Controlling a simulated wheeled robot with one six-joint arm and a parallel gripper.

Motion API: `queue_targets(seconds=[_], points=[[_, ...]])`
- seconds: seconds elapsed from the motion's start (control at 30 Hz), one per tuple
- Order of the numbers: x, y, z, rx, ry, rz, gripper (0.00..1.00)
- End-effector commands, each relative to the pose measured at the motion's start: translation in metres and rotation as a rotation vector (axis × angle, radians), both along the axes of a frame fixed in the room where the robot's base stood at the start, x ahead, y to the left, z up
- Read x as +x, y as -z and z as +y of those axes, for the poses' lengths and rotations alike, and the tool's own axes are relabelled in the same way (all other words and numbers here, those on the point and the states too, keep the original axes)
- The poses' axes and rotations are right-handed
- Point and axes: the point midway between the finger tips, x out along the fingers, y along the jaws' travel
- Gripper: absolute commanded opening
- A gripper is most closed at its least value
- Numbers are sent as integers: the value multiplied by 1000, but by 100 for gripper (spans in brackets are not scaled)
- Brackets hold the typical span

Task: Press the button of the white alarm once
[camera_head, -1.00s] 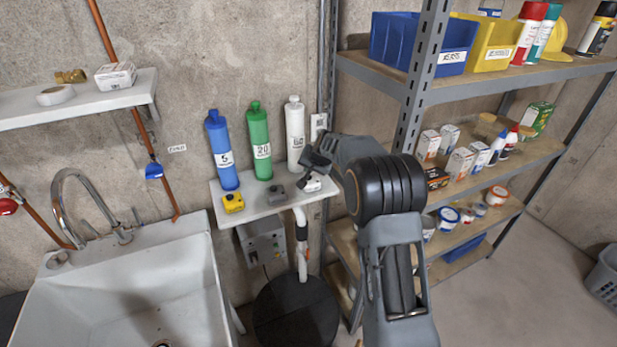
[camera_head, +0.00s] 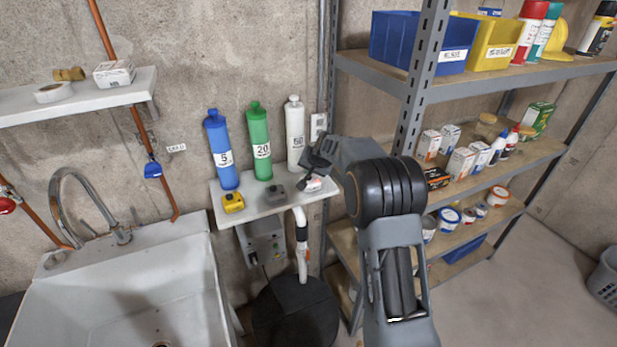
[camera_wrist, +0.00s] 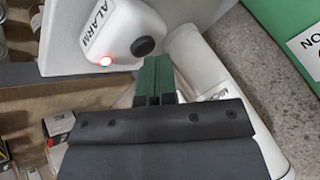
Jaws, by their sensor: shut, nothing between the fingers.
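The white alarm (camera_head: 314,185) sits at the right end of the small white wall shelf (camera_head: 262,209). I cannot tell whether the tips touch the alarm; the button's face is visible.
A yellow device (camera_head: 233,203) and a grey device (camera_head: 276,194) stand left of the alarm. Blue (camera_head: 221,150), green (camera_head: 259,142) and white (camera_head: 295,135) bottles stand behind them. A metal rack (camera_head: 420,85) is close on the right, a sink (camera_head: 130,290) at left.

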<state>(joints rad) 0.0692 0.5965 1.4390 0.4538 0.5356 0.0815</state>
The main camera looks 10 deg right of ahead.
Motion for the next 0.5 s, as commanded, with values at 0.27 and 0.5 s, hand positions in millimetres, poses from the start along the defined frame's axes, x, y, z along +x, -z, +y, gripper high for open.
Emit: queue_targets(seconds=[0.27,0.5], points=[[0,-1,0,0,-1,3,0],[0,-11,0,0,0,2,0]])
